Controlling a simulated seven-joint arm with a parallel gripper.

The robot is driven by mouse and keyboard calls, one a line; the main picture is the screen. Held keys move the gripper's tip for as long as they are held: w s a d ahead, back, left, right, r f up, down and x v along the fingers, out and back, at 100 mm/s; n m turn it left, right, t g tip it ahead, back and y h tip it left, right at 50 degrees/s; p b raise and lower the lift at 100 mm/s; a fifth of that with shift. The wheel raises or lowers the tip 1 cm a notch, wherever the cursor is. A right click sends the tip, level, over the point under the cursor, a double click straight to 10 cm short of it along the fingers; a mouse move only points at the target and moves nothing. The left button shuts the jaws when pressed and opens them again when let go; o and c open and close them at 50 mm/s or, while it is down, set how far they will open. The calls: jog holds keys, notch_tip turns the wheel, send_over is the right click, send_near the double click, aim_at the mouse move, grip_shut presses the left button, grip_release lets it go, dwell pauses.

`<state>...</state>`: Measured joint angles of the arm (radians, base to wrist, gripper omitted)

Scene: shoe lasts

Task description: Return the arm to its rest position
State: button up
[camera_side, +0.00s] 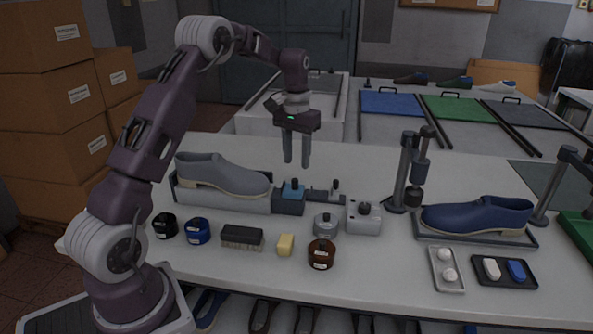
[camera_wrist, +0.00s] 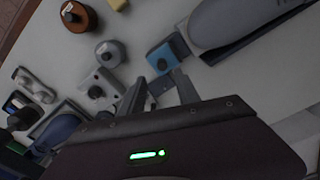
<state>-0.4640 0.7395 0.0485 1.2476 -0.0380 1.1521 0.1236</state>
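My gripper (camera_side: 296,162) hangs over the table, fingers pointing down, above and behind the blue-topped block. Its two fingers stand apart with nothing between them. In the wrist view my gripper (camera_wrist: 162,85) also shows spread, empty fingers over the table. My arm is bent, reaching up and across from the left. A grey shoe (camera_side: 220,174) rests in a grey tray at the left. A blue shoe (camera_side: 478,215) lies on a tray at the right. The table (camera_side: 390,275) is white.
The blue-topped block (camera_side: 291,190) stands below my gripper. Black (camera_side: 164,226), blue (camera_side: 197,231) and brown (camera_side: 321,254) jars, a brush (camera_side: 241,238) and a yellow block (camera_side: 285,245) sit in front. A dark post (camera_side: 401,170) rises at the right. Boxes (camera_side: 50,110) are stacked at the left.

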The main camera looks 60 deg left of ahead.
jog(key=shift+r, duration=0.6)
jog(key=shift+d+r, duration=0.15)
jog(key=shift+r, duration=0.1)
jog(key=s+d+r+m+t, duration=0.2)
jog(key=s+d+r+t, duration=0.1)
jog(key=s+d+r, duration=1.2)
jog(key=s+d+f+m+t, duration=0.1)
jog(key=s+d+f, duration=0.1)
jog(key=s+d, duration=0.2)
jog(key=s+d+f+m+t, duration=0.1)
jog(key=s+d+f, duration=0.2)
jog(key=s, duration=0.8)
jog(key=shift+d+t, duration=0.3)
jog(key=shift+d, duration=0.15)
jog(key=shift+r, duration=0.1)
